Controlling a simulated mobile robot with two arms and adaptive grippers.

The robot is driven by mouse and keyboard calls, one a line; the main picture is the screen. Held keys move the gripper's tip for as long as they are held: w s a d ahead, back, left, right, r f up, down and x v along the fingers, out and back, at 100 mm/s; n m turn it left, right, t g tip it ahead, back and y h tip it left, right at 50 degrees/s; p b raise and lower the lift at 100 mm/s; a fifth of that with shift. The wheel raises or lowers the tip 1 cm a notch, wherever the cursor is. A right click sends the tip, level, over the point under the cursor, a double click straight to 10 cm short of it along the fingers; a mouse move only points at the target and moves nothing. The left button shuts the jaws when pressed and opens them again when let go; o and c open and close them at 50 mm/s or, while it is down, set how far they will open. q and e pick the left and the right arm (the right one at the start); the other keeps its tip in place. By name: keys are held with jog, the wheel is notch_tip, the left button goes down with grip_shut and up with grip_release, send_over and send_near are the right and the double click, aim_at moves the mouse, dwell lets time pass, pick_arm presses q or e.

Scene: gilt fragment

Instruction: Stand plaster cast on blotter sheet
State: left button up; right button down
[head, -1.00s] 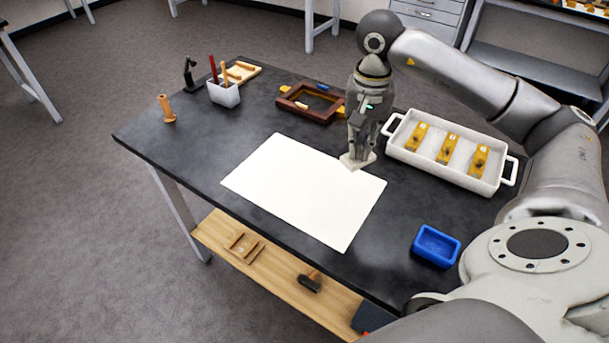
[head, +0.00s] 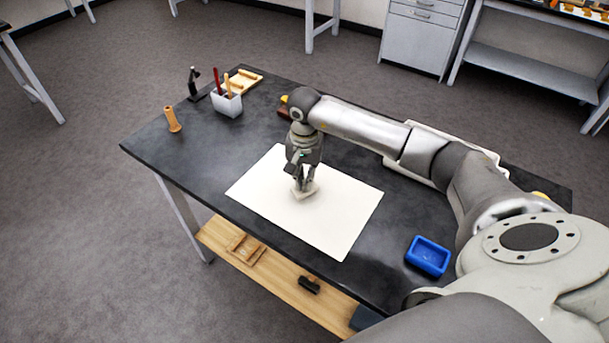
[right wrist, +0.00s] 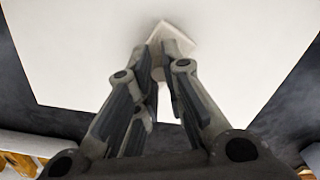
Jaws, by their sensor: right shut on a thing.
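The white blotter sheet (head: 335,221) lies flat on the dark workbench. The plaster cast (head: 305,193), a small off-white piece with a wide flat base, is over the middle of the sheet; I cannot tell whether it touches the sheet. My right gripper (head: 302,183) points down and is shut on its upper part. In the right wrist view, the cast (right wrist: 174,38) shows beyond the fingertips (right wrist: 157,72), with the blotter sheet (right wrist: 80,55) behind it. The fingers hide part of the cast. My left gripper is not in view.
A blue tray (head: 429,256) sits near the bench's right front. A white tray (head: 467,146) and a brown frame (head: 284,108) are partly hidden behind my right arm. A pen cup (head: 228,103), a wooden peg (head: 172,120) and a black stand (head: 193,84) stand at the left.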

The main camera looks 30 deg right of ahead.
jog(key=shift+f, duration=0.3)
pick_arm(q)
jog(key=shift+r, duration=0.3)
pick_arm(e)
jog(key=shift+f, duration=0.15)
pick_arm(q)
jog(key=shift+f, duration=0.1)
pick_arm(e)
jog(key=shift+f, duration=0.1)
jog(key=c, duration=2)
grip_release()
jog(key=shift+f, duration=0.1)
jog(key=o, duration=0.5)
jog(key=shift+c, duration=0.2)
